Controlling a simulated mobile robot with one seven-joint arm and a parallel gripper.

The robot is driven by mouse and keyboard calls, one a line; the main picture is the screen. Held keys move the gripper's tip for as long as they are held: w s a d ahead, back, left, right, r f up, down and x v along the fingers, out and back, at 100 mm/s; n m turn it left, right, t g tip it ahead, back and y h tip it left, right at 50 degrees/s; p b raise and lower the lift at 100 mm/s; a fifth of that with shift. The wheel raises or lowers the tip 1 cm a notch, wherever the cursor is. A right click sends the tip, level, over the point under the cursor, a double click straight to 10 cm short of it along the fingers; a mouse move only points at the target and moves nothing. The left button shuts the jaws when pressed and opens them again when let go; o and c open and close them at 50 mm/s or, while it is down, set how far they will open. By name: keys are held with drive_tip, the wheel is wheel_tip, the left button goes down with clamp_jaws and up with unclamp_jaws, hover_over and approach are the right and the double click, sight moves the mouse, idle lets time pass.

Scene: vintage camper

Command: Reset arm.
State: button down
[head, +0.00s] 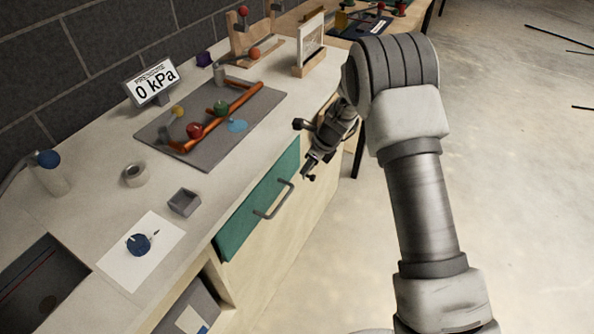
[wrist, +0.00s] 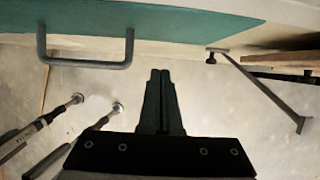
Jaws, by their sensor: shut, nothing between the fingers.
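My gripper (head: 307,177) is in front of the bench, just right of the teal drawer front (head: 262,200) and its dark handle (head: 275,201). In the wrist view my gripper (wrist: 160,73) is shut with its two fingers together and nothing between them. The teal drawer front (wrist: 130,22) runs along the top of the wrist view, and the handle (wrist: 87,64) hangs to the left of the fingertips, apart from them. My arm is bent on the right side of the head view, over open floor.
The bench top (head: 95,150) holds a grey mat (head: 165,125) with an orange pipe (head: 232,112), a gauge sign (head: 152,82), a small grey box (head: 184,201) and a white paper (head: 165,240). A wooden-framed stand (head: 311,45) is at the far edge. Open floor (head: 510,150) lies to the right.

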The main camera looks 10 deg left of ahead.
drive_tip(key=s+d+r+n+t, duration=0.1)
drive_tip(key=s+d+r+n, duration=0.35)
drive_tip(key=r, duration=0.55)
drive_tip(key=s+d+r+n+p, duration=0.1)
drive_tip(key=s+d+r+n, duration=0.3)
drive_tip(key=r, duration=0.5)
drive_tip(key=s+d+r+n+t, duration=0.15)
drive_tip(key=s+d+r, duration=0.3)
drive_tip(key=r, duration=0.55)
drive_tip(key=s+d+r+n+t+h, duration=0.1)
drive_tip(key=s+d+r+n+h, duration=0.1)
drive_tip(key=s+d+n, duration=0.3)
drive_tip(key=s+d+r+n+h, duration=0.2)
drive_tip(key=s+d+n, duration=0.4)
drive_tip(key=s, duration=0.7)
drive_tip(key=shift+s+r+n+t+p, duration=0.25)
drive_tip(key=shift+s+n+t+p, duration=0.05)
drive_tip(key=shift+t+p, duration=0.05)
